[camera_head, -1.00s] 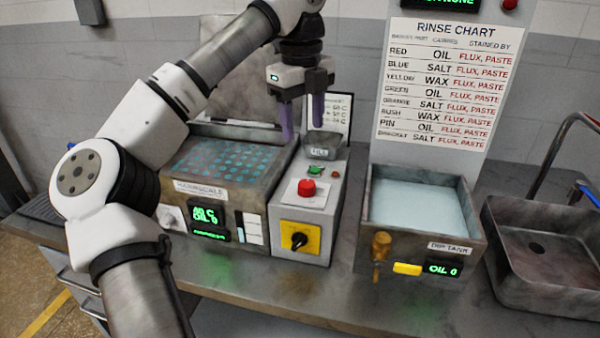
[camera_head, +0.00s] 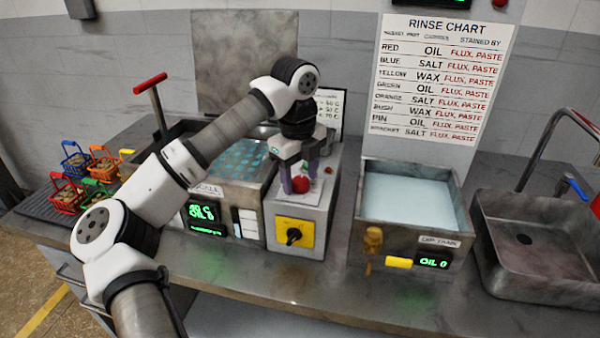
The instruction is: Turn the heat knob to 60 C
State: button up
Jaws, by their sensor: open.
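My gripper (camera_head: 301,182) is open, with its fingers pointing down over the top of the control box (camera_head: 298,213). The fingertips are at the red mushroom button (camera_head: 302,185), one to each side in the picture; I cannot tell if they touch it. A black rotary knob (camera_head: 294,235) on a yellow plate is on the box's front, below the gripper. The tank (camera_head: 228,189) left of the box has a green display (camera_head: 202,213), too blurred to read surely. My arm hides the tank's front left of the display, where a pale knob showed earlier.
A dip tank (camera_head: 362,222) of pale liquid stands right of the box, with a brass tap (camera_head: 373,240) and an "OIL 0" display (camera_head: 432,260). A sink (camera_head: 483,236) is at far right. Several coloured baskets (camera_head: 75,165) and a red-handled lever (camera_head: 151,83) are at left.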

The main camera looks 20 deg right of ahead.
jog(key=c, duration=1)
jog(key=shift+m, duration=0.4)
jog(key=m+b, duration=0.2)
jog(key=m, duration=0.1)
jog(key=shift+m, duration=0.4)
jog(key=m, duration=0.5)
jog(key=shift+w+m, duration=0.1)
jog(key=shift+m, duration=0.2)
jog(key=m, duration=0.5)
jog(key=shift+r+g, duration=0.1)
jog(key=shift+g, duration=0.2)
jog(key=shift+d+m+p, duration=0.1)
jog(key=shift+m+p, duration=0.3)
jog(key=shift+m, duration=1.9)
